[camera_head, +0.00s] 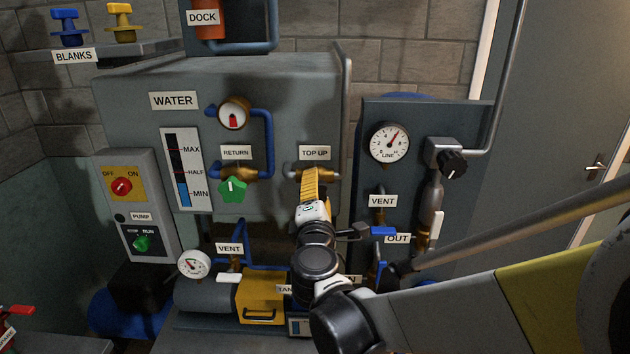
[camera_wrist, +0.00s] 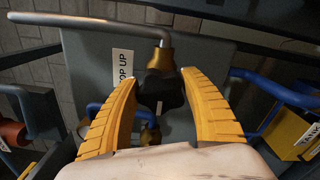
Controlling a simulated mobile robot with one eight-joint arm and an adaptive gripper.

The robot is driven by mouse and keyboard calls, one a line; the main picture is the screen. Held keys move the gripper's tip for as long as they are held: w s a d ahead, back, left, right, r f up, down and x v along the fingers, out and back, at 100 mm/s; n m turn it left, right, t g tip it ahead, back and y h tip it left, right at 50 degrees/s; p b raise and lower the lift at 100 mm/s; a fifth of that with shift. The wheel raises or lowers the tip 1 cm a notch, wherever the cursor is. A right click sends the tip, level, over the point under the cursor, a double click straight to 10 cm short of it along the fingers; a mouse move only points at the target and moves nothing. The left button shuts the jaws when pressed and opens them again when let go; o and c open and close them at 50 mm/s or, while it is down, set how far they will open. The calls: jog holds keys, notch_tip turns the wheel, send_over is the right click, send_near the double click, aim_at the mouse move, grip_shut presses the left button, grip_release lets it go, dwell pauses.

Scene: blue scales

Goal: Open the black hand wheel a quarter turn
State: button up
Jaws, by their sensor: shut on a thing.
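The black hand wheel (camera_wrist: 160,91) sits on a brass valve body below a grey pipe, beside the TOP UP label in the wrist view. My gripper's yellow fingers (camera_wrist: 159,80) stand on either side of the wheel, shut on it. In the head view my gripper (camera_head: 312,176) reaches the brass TOP UP valve on the water panel and hides the wheel.
A green RETURN wheel (camera_head: 232,189) sits left of my gripper. Another black knob (camera_head: 454,163) is on the right panel beside the LINE gauge (camera_head: 389,142). A blue OUT handle (camera_head: 383,232) and a yellow box (camera_head: 262,296) lie near my arm.

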jog(key=o, duration=1.2)
jog(key=shift+c, duration=0.2)
jog(key=s, duration=1.2)
jog(key=shift+a, duration=0.2)
